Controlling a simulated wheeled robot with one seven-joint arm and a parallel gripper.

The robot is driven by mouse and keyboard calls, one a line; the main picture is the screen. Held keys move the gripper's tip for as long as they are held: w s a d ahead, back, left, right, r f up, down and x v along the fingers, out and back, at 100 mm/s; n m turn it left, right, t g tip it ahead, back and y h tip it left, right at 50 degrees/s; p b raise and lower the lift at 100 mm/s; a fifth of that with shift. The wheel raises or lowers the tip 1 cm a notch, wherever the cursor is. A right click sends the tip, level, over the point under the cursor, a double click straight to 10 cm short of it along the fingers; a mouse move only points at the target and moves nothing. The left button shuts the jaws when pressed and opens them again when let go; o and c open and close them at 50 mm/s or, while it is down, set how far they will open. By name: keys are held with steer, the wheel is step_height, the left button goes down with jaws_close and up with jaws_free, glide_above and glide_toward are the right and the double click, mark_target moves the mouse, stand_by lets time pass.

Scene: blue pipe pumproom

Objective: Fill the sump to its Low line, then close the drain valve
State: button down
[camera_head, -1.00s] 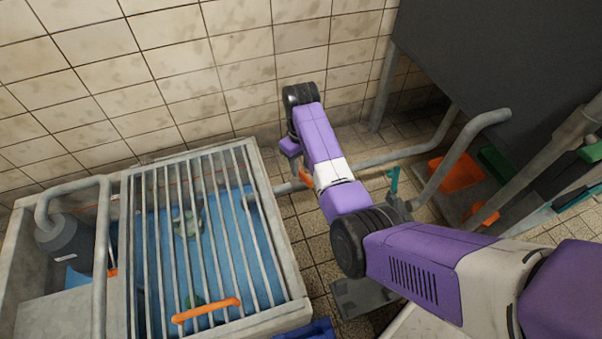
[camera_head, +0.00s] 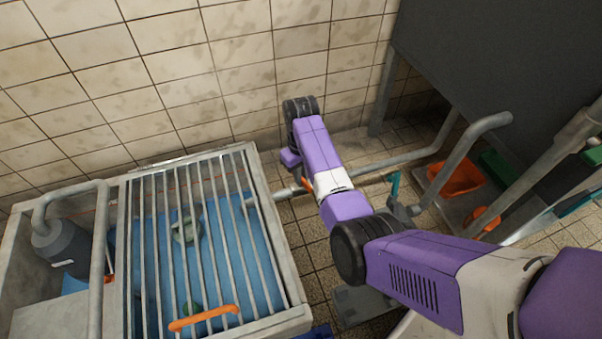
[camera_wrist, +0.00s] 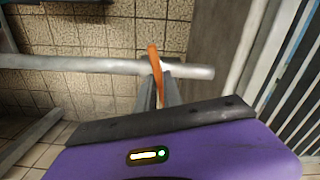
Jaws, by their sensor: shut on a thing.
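The sump (camera_head: 283,285) is a concrete basin at the lower left of the head view, with blue water (camera_head: 235,240) under a barred grate (camera_head: 145,250). A thin reddish line runs along its back wall; I cannot read level marks or tell where the water stands against them. The orange valve lever (camera_wrist: 154,58) stands upright across a grey pipe (camera_wrist: 90,64) in the wrist view. My gripper (camera_wrist: 159,88) is shut on this lever. In the head view my arm largely hides the lever and the gripper, leaving a small orange part visible.
A grey pump (camera_head: 62,247) and a bent pipe (camera_head: 102,230) stand at the sump's left. A teal-handled valve (camera_head: 394,186), a bent pipe (camera_head: 463,160) and an orange bin (camera_head: 457,178) are right of my arm. A dark panel (camera_head: 500,60) rises behind.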

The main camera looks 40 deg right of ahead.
steer(key=shift+r+m+p, duration=0.3)
steer(key=shift+m+p, duration=0.5)
steer(key=shift+p, duration=0.25)
steer(key=shift+f+m+p, duration=0.3)
steer(key=shift+m+p, duration=0.4)
steer(key=shift+m, duration=0.4)
steer(key=c, duration=1.5)
jaws_free()
steer(key=shift+r+p, duration=2.05)
steer(key=shift+r, duration=1.85)
